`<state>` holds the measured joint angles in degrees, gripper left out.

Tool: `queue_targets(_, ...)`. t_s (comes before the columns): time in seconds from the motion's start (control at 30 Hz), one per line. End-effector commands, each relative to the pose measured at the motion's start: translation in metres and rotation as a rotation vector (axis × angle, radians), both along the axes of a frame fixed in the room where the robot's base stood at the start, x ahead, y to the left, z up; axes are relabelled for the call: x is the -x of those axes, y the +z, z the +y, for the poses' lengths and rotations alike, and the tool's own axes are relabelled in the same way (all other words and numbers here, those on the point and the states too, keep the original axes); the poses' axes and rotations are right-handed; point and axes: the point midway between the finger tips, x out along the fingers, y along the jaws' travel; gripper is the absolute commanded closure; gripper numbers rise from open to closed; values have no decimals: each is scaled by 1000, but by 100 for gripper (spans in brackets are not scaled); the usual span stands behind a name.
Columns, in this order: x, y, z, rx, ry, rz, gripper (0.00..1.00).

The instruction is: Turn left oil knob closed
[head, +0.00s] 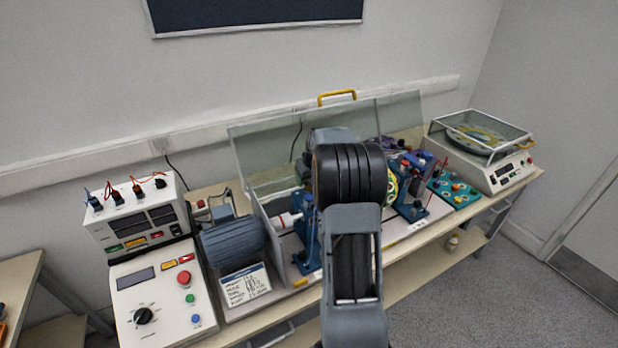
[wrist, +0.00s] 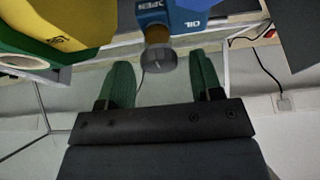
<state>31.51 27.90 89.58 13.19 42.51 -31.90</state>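In the wrist view, a small grey and brown oil knob (wrist: 158,62) sticks out of a blue housing (wrist: 172,18) marked "OIL" and "OPEN". I cannot tell the knob's exact turn position. My gripper (wrist: 161,72) is open, with one green finger on each side of the knob and a visible gap on both sides. In the head view, my own arm covers the gripper and the knob. Part of a blue bearing stand (head: 306,258) shows just left of my arm, and another blue stand (head: 412,207) shows to its right.
A yellow and green part (wrist: 55,25) is close at the wrist view's upper left. In the head view, a clear guard (head: 275,158) stands behind the rig, a motor (head: 233,242) is left, a control box (head: 160,295) is further left, and a balancing machine (head: 482,150) is right.

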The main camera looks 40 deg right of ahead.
Motion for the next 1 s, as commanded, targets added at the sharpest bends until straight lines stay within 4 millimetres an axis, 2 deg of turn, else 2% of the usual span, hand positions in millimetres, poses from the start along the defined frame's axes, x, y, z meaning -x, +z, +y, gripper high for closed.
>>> queue_targets(0.03, 0, 0, 0, 0, 0, 0, 46)
queue_targets(0.47, 0, 0, 0, 0, 0, 0, 86)
queue_targets(0.77, 0, -2, -1, 0, 51, 0, 86)
queue_targets(1.0, 0, -4, -3, 0, 217, -1, 86)
